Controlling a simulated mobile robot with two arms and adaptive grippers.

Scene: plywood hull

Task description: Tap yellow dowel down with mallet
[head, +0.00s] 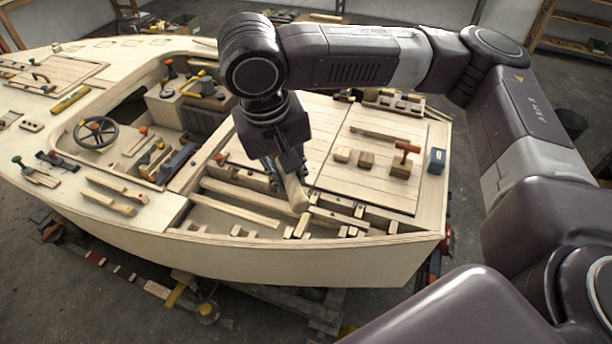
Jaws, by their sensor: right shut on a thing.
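My right gripper (284,172) points down over the open compartment in the hull's near half. It is shut on a pale wooden piece (295,194), which looks like part of the mallet; the gripper hides the rest. The piece hangs tilted, its lower end close to the slats; I cannot tell whether it touches them. I cannot make out the yellow dowel for certain among the small wooden parts here. My left gripper is not in view.
The plywood hull (262,261) fills the middle. A deck panel (372,187) to the right carries small blocks and an orange-handled tool (405,149). Clamps, loose wood strips and a steering wheel (96,132) lie to the left.

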